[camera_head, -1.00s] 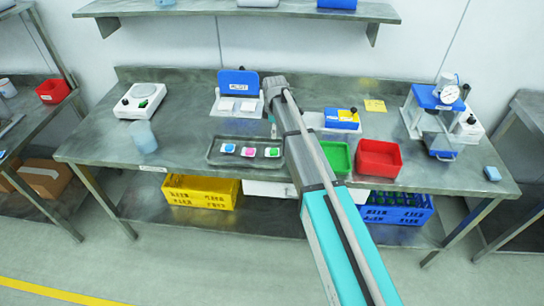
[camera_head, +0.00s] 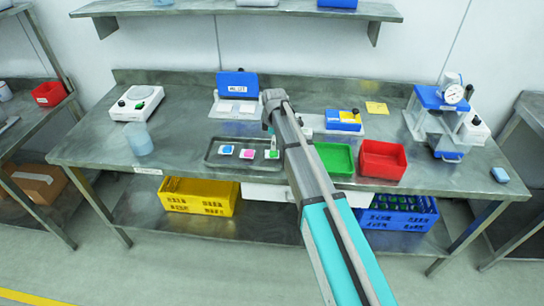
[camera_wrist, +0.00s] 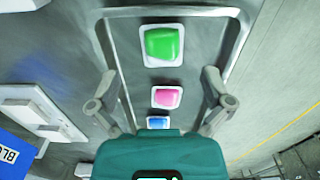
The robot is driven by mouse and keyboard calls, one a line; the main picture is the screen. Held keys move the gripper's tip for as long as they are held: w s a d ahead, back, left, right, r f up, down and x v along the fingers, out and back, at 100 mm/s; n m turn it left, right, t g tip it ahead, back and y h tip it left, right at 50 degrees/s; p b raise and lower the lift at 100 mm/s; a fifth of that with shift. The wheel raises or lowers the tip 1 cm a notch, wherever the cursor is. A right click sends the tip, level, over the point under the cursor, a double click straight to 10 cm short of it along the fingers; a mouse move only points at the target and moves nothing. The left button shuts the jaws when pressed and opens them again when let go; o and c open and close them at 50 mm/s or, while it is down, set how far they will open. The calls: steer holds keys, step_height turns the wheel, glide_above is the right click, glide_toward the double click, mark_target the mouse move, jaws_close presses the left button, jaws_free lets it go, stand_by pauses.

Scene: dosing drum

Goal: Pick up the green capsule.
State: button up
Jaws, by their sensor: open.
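The green capsule (camera_wrist: 163,44) sits on a small white square base at the upper middle of the wrist view. In the head view the green capsule (camera_head: 272,154) is the rightmost of three on the grey tray (camera_head: 212,164). The pink capsule (camera_wrist: 167,98) and the blue capsule (camera_wrist: 157,122) line up beside it. My gripper (camera_wrist: 160,80) is open and empty, with its fingers spread either side of the capsule row. In the head view my gripper (camera_head: 269,126) points down just behind the green capsule, apart from it. The exact height gap is unclear.
A blue-lidded device (camera_head: 238,84) is behind the tray. A cup (camera_head: 139,139) and a white scale (camera_head: 136,103) are left. A blue press (camera_head: 441,110) is right.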

mark_target(274, 153)
steer(key=shift+f, duration=0.15)
steer(key=shift+s+f+b, duration=0.15)
steer(key=shift+f+b, duration=2.3)
steer(key=shift+b, duration=0.2)
steer(key=c, duration=1)
